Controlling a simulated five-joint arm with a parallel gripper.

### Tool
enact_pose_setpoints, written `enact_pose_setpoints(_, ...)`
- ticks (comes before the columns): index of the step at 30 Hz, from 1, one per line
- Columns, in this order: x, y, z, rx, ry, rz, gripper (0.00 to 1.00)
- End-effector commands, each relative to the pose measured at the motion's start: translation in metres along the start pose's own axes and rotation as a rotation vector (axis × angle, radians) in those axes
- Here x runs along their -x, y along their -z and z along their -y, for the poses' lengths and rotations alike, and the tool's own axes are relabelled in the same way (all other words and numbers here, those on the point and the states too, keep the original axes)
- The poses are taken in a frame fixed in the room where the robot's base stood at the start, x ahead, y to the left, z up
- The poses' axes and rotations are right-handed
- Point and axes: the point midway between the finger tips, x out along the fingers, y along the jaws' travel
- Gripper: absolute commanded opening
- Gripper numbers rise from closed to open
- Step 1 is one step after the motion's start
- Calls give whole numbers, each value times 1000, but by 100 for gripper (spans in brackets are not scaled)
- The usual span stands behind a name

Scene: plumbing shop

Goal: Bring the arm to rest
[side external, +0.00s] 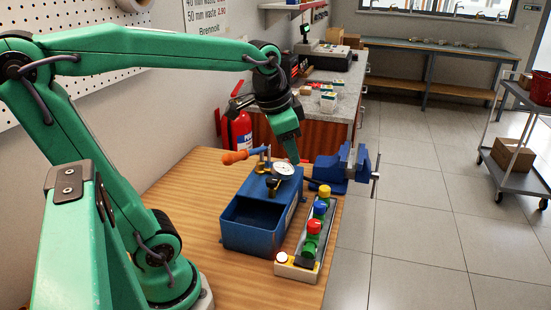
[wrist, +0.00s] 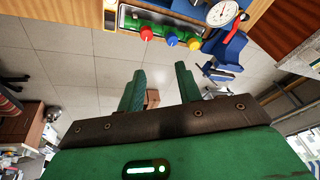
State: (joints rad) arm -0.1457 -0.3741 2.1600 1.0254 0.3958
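My green arm reaches over the wooden workbench (side external: 190,200) in the side external view. My gripper (side external: 296,158) points down above the far part of a blue box with a gauge. The round white gauge (side external: 284,169) sits on the box and also shows in the wrist view (wrist: 221,13), close to the fingertips in the side external view.
A strip with red, blue and yellow knobs (side external: 313,228) lies right of the box. A blue vise (side external: 345,165) is at the bench's far right edge. An orange-handled tool (side external: 238,156) sticks out left of the box. A red fire extinguisher (side external: 240,131) stands behind. The bench's left part is clear.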

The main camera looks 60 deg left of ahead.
Motion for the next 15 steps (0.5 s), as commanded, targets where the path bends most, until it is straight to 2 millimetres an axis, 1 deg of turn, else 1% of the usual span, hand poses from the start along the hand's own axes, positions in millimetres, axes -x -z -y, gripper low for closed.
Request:
enact_pose_setpoints(1,2,-8,-9,21,2,-19,35)
enact_pose_setpoints(6,4,-32,-33,110,0,-79,35)
enact_pose_setpoints(12,0,-57,-54,203,-13,-137,35)
enact_pose_setpoints(15,-2,-65,-60,235,-20,-157,35)
